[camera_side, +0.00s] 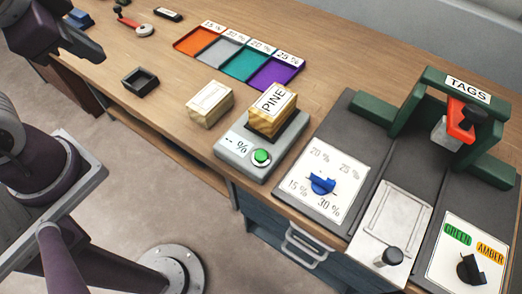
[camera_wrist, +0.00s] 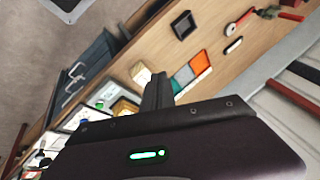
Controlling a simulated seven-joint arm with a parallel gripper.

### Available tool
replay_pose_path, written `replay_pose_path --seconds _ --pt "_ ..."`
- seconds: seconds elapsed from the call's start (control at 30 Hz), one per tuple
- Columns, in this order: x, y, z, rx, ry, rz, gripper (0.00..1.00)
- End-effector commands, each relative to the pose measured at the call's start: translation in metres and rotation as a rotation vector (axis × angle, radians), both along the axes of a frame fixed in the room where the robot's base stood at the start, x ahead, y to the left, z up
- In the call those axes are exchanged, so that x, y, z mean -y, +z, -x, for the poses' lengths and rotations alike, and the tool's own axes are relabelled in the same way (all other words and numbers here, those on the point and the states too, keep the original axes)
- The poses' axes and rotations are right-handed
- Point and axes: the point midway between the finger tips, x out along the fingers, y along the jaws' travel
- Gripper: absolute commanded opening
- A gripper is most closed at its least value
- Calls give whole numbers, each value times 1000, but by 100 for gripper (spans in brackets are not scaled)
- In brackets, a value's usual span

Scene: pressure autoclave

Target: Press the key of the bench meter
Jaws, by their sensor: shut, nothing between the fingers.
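The bench meter (camera_side: 232,150) is a grey box near the table's front edge in the side view. Its display reads "-- %", and its round green key (camera_side: 261,157) faces up. A wooden block labelled PINE (camera_side: 268,120) sits on top of the meter. My gripper (camera_side: 97,52) is at the upper left of the side view, far from the meter. In the wrist view my gripper (camera_wrist: 158,88) has its fingers together and empty.
A pale wooden block (camera_side: 209,104) lies left of the meter, and a black open box (camera_side: 140,81) farther left. Coloured trays (camera_side: 212,47) with percent labels lie behind. A blue-knob dial panel (camera_side: 322,182) and the green TAGS frame (camera_side: 423,105) stand to the right.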

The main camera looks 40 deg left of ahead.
Motion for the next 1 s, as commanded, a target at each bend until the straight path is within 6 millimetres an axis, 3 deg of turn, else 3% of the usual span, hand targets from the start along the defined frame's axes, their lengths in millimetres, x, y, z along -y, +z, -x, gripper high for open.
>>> replay_pose_path --seconds 0.07,0.17,0.33,0.5,0.63,0.8,1.0 --pt "4 -10 -30 -34 -295 -240 0" --pt "30 -19 -72 -17 -671 -500 0" --pt "102 -39 -110 52 -1173 -765 0" --pt "176 -65 -114 135 -1566 -921 0" --pt "215 -81 -106 186 -1765 -984 0" --pt "237 -92 -98 220 -1880 -1016 0" --pt "239 -92 -98 225 -1891 -1020 0"
